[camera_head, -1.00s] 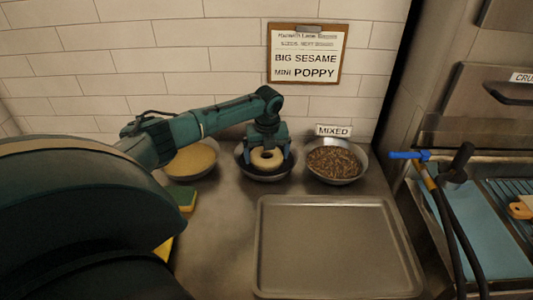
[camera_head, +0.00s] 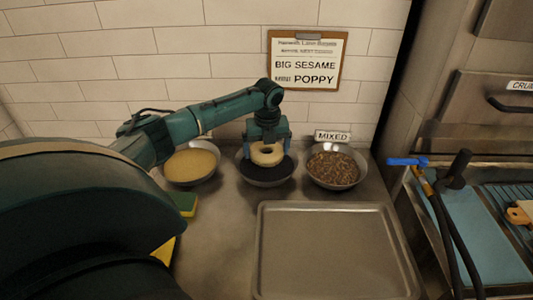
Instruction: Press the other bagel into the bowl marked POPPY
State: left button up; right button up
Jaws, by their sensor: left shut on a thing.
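My left gripper (camera_head: 267,148) is shut on a pale bagel (camera_head: 266,157) and holds it over the middle bowl (camera_head: 265,182). The bowl holds dark, nearly black seeds, which show below and beside the bagel. Its own POPPY label is not visible; a clipboard (camera_head: 306,60) on the wall reads BIG SESAME and a smaller word before POPPY. The bagel appears to be just above the seeds; its underside is hidden, so I cannot tell if it touches them. My right gripper is not in view.
A bowl of pale seeds (camera_head: 191,163) stands left, and a bowl of mixed brown seeds (camera_head: 334,167) stands right, below a MIXED sign (camera_head: 333,136). An empty metal tray (camera_head: 335,250) lies in front. A green and yellow sponge (camera_head: 184,203) lies left.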

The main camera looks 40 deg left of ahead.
pick_arm(q)
jog(key=shift+r, duration=3)
